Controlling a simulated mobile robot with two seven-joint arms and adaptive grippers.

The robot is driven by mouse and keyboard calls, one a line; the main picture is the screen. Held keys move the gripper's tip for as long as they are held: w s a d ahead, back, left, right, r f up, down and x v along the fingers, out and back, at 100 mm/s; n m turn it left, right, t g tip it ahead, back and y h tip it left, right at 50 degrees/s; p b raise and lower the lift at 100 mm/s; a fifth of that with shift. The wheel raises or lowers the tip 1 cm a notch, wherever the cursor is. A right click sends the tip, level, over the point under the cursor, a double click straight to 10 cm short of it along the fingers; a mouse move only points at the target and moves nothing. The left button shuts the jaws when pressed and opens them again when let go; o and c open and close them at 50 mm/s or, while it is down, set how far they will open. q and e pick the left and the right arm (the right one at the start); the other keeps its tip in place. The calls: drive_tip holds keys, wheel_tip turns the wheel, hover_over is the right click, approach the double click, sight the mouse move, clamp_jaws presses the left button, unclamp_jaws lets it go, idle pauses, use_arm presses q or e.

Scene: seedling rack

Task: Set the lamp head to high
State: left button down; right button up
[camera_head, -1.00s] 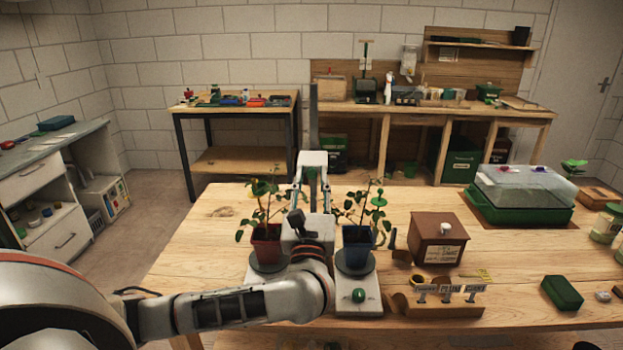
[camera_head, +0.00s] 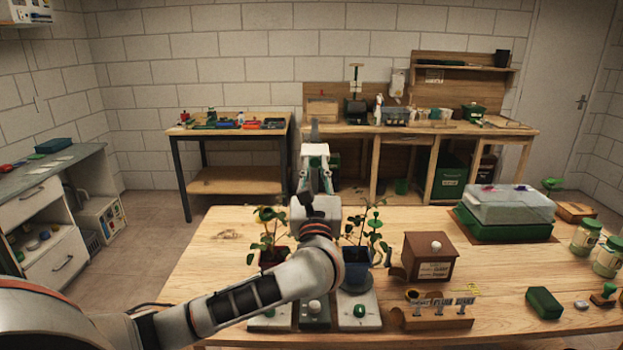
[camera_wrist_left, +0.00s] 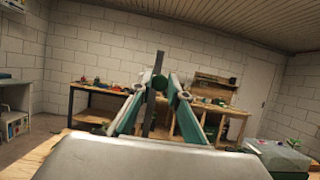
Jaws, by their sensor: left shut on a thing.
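A dark upright post (camera_head: 314,130) shows above my left gripper (camera_head: 314,152), with its lower part hidden behind the gripper and arm. It also shows in the left wrist view (camera_wrist_left: 149,105). There a round green knob (camera_wrist_left: 159,82) sits between the fingertips, beside the post. My left gripper is shut on this green knob. A lamp head is not clearly made out in either view. A dark base (camera_head: 314,315) with a white knob shows below my arm. My right gripper is not in view.
A red pot (camera_head: 270,260) with a plant stands left of the arm, and a blue pot (camera_head: 357,270) with a plant stands right. A brown box (camera_head: 430,262), a label rack (camera_head: 432,318) and a clear-lidded green tray (camera_head: 505,222) occupy the table's right. The table's left back is clear.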

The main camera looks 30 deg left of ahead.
use_arm(q)
wheel_tip(320, 180, up, 3)
drive_tip(key=shift+f+p, duration=0.2)
drive_tip(key=shift+p, duration=0.3)
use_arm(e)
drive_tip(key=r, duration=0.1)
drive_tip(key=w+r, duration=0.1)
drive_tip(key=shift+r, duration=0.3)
use_arm(q)
drive_tip(key=shift+r, duration=0.1)
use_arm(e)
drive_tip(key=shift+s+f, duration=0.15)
use_arm(q)
drive_tip(key=c, duration=1.9)
unclamp_jaws()
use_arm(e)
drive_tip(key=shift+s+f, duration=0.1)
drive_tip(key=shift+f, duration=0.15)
